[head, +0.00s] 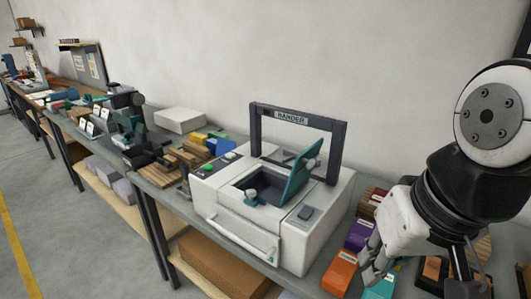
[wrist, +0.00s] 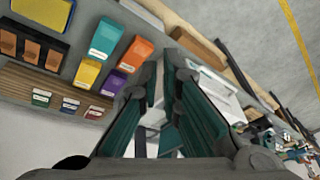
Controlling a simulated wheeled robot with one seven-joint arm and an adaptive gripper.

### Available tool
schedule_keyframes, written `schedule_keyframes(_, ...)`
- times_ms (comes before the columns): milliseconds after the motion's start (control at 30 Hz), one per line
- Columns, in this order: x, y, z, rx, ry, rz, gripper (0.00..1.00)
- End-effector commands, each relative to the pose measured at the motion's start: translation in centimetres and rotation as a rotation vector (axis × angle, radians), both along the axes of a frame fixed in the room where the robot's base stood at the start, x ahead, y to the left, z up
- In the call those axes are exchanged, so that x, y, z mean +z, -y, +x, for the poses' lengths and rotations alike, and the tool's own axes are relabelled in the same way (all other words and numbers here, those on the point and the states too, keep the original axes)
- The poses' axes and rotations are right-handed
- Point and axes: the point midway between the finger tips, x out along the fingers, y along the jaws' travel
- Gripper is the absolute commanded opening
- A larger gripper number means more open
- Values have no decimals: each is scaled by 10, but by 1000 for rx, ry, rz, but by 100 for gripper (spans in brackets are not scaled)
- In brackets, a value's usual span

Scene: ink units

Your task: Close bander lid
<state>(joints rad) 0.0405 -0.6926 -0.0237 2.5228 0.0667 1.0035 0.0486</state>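The bander (head: 249,203) is a white box-shaped machine with a dark arch labelled BANDER, on the workbench in the middle of the head view. Its teal lid (head: 301,171) is open and tilted up beside the arch, with a dark recess in front of it. My gripper (head: 373,272) is to the right of the bander, apart from it and pointing down. In the wrist view my gripper (wrist: 160,75) shows two teal-padded fingers with a clear gap between them, open and empty. Part of the bander (wrist: 212,95) shows behind the fingers there, mostly hidden.
An orange box (head: 340,272) and a purple box (head: 360,236) lie on the bench right of the bander, close to my gripper. A wooden pallet and small coloured boxes stand left of it. A wall rises behind the bench; the floor in front is clear.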

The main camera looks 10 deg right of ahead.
Motion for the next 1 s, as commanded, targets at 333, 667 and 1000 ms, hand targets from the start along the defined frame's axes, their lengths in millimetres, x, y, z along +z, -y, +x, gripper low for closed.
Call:
schedule_keyframes(333, 13, -1, 51, -789, -341, 627, 0)
schedule_keyframes(667, 28, 73, 132, -1504, -576, 1227, 0)
schedule_keyframes(1000, 26, 116, 160, -1717, -635, 1449, 0)
